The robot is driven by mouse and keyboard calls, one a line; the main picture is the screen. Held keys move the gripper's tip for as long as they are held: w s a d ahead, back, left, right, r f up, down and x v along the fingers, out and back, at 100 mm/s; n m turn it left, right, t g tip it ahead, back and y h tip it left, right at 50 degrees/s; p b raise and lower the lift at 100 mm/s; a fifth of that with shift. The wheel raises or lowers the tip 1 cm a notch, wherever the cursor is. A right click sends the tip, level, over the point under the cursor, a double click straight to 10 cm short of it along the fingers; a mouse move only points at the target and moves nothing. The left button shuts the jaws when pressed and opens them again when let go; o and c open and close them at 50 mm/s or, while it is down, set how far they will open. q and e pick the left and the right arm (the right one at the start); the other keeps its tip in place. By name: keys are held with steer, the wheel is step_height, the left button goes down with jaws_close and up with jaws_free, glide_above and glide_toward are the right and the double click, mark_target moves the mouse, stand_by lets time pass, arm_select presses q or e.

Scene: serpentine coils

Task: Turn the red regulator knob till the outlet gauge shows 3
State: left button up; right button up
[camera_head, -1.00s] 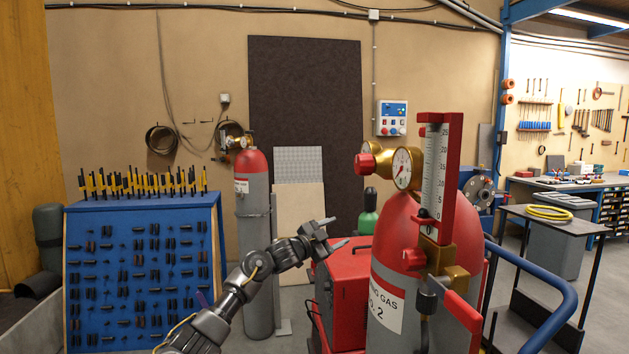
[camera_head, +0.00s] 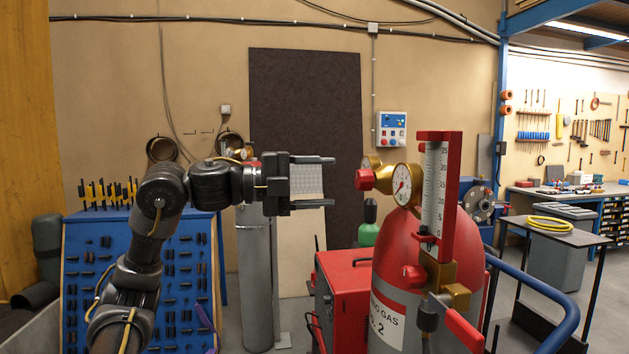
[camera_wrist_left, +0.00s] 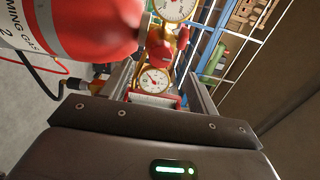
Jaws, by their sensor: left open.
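The red regulator knob (camera_head: 364,180) sticks out to the left from the brass regulator on top of the red gas cylinder (camera_head: 405,240). A round white gauge (camera_head: 402,185) faces me beside it, and a second gauge (camera_head: 371,162) shows partly behind. I cannot tell which is the outlet gauge, and the dial numbers are too small to read. My left gripper (camera_head: 332,181) is open and empty, fingers pointing right, level with the knob and a short gap left of it. In the left wrist view the knob (camera_wrist_left: 182,38) shows beyond the fingertips, between two gauges.
A flow tube in a red frame (camera_head: 437,185) stands right of the gauge. A red cabinet (camera_head: 343,290) is below my gripper. A grey cylinder (camera_head: 256,280) stands behind my arm. A blue rail (camera_head: 560,310) runs at the right.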

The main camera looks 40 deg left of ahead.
mark_target(357, 181)
arm_select(q)
steer(key=p+x, duration=0.2)
steer(key=x, duration=0.1)
steer(key=p+x, duration=0.1)
steer(key=x, duration=0.3)
steer(key=shift+w+d+r+p, duration=0.1)
steer(key=shift+r+p, duration=0.1)
steer(key=shift+p, duration=0.2)
steer(key=shift+w+d+f, duration=0.15)
steer(key=shift+w+d, duration=0.05)
steer(key=shift+w, duration=0.15)
steer(key=c, duration=1.2)
steer(key=shift+m, duration=1.6)
steer(key=shift+m, duration=1.6)
